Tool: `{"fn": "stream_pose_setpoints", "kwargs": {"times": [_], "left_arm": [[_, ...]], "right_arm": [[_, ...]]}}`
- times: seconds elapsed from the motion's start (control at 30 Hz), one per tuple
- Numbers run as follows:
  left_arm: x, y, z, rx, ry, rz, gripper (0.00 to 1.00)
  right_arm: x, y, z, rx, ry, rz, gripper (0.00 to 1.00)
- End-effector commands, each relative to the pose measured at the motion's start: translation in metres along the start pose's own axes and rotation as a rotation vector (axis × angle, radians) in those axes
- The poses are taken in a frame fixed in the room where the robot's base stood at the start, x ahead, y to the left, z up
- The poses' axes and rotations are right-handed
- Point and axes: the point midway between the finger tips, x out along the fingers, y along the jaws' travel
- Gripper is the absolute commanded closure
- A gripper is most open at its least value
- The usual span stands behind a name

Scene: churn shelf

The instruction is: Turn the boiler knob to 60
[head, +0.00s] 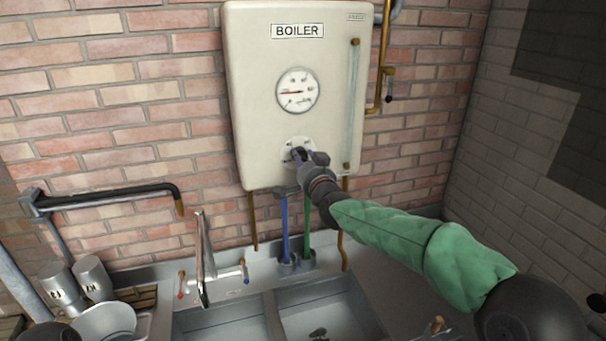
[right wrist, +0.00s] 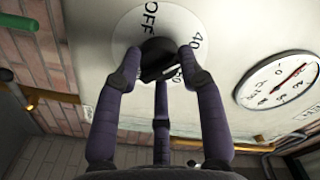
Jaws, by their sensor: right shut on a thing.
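The cream boiler (head: 250,115) hangs on the brick wall in the head view, with a BOILER label and a round gauge (head: 296,91). Its red needle points left. The black knob (right wrist: 157,56) sits on a white dial plate (right wrist: 122,35) low on the boiler. OFF and 40 are readable on the plate; another number is partly covered by a finger. My right gripper (right wrist: 160,70) is shut on the knob, its purple fingers around it. In the head view the right gripper (head: 300,157) hides most of the knob. The knob's pointer cannot be made out. My left gripper is out of view.
A metal sink (head: 225,318) with a tap (head: 205,255) lies below the boiler. Blue (head: 284,230) and green (head: 307,232) pipes run down from it. Metal cups (head: 93,278) stand at lower left.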

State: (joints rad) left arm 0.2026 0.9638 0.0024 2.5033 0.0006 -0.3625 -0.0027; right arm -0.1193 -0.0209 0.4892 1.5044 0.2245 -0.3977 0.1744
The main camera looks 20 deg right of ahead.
Motion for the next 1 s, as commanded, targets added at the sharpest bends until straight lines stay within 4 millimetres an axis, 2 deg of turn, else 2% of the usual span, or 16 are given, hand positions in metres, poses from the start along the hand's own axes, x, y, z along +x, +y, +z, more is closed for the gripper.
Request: {"fn": "stream_pose_setpoints", "kwargs": {"times": [0.03,0.4,1.0], "left_arm": [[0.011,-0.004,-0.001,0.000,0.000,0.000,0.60],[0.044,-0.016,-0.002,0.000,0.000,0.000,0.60],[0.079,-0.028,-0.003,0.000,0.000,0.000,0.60]], "right_arm": [[0.000,0.001,-0.001,0.045,0.010,-0.004,0.93],[0.000,0.001,-0.002,0.396,0.009,-0.005,0.93],[0.000,0.002,-0.002,0.965,0.008,-0.005,0.93]]}}
